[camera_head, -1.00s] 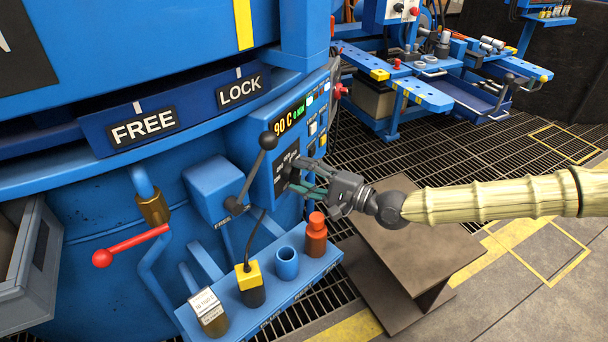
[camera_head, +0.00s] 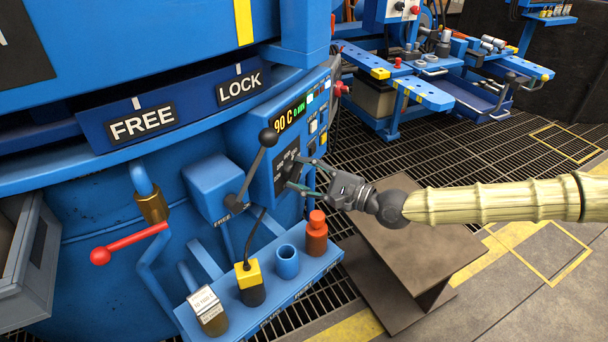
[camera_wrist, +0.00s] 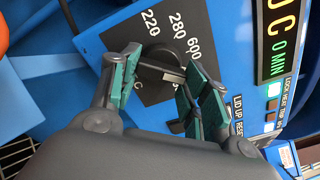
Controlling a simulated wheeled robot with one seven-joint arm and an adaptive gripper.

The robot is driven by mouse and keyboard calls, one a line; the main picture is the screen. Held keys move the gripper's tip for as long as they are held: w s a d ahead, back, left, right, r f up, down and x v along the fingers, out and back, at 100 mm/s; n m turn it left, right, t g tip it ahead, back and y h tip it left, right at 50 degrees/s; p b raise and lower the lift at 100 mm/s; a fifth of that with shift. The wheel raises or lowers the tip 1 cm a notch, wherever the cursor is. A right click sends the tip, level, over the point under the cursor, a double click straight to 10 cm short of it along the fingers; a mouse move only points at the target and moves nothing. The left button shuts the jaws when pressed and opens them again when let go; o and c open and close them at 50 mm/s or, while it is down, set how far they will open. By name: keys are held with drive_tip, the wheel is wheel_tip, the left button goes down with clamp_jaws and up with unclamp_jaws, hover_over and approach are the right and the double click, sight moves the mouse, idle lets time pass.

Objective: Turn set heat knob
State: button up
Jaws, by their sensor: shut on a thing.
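The set heat knob (camera_wrist: 158,60) is a black dial on a dark plate (camera_wrist: 172,30) marked 220, 280 and 600 in the wrist view. The plate is on the blue control panel (camera_head: 262,185), under a display (camera_head: 289,117) that reads 90 C and 0 MIN. My gripper (camera_head: 308,178) reaches the panel from the right, its teal-padded fingers at the knob. In the wrist view my gripper (camera_wrist: 155,80) has one finger on each side of the knob, closed on it.
A lever with a black ball (camera_head: 268,138) stands just left of the panel. Below is a blue shelf (camera_head: 305,277) with an orange-red bottle (camera_head: 316,235), a blue cup (camera_head: 287,262) and a yellow-topped item (camera_head: 249,274). A brown steel block (camera_head: 410,245) stands under my arm.

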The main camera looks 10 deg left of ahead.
drive_tip(key=o, duration=1)
drive_tip(key=shift+d, duration=0.15)
drive_tip(key=shift+v, duration=5.9)
